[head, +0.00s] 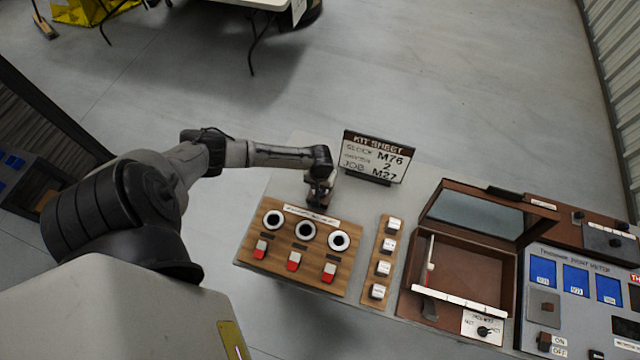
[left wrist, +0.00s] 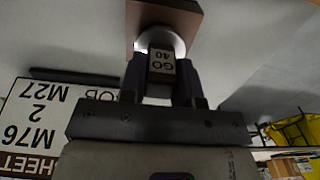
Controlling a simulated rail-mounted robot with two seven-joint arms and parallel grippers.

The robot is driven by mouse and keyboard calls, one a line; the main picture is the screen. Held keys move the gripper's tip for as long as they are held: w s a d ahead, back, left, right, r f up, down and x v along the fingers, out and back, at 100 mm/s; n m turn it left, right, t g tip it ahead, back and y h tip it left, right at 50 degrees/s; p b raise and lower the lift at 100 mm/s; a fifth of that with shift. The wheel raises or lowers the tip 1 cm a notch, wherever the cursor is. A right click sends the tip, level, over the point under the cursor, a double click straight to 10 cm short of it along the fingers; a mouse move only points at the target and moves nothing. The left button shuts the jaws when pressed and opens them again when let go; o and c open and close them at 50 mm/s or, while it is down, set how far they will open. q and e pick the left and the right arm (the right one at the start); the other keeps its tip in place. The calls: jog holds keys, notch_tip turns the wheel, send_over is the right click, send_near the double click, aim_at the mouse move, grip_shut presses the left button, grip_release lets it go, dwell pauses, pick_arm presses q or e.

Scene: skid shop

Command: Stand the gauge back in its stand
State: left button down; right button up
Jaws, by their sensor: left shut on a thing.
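My left gripper (head: 319,198) is shut on a dark gauge with a white "GO 40" label, which shows between the fingers in the left wrist view (left wrist: 162,60). A pale round part and a brown block (left wrist: 165,14) show just beyond the gauge; I cannot tell if they touch it. In the head view the gripper is at the back edge of a wooden board (head: 260,284) with three white rings and three red-fronted blocks. To its right, a narrow wooden strip (head: 376,278) carries several small white-topped blocks. I cannot tell which piece is the stand. My right gripper is not in view.
A kit sheet sign (head: 375,157) stands right of the gripper, close to it. An open brown case (head: 470,270) and a grey panel with blue squares (head: 575,300) are further right. Little bare bench shows between the pieces.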

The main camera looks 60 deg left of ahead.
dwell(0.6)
pick_arm(q)
jog(key=shift+f+b, duration=0.4)
jog(key=shift+f, duration=0.3)
jog(key=shift+c, duration=1.8)
grip_release()
jog(key=shift+r, duration=0.15)
notch_tip(320, 180, up, 5)
jog(key=p, duration=0.5)
jog(key=shift+p, duration=0.35)
notch_tip(320, 180, up, 4)
jog(key=p, duration=0.4)
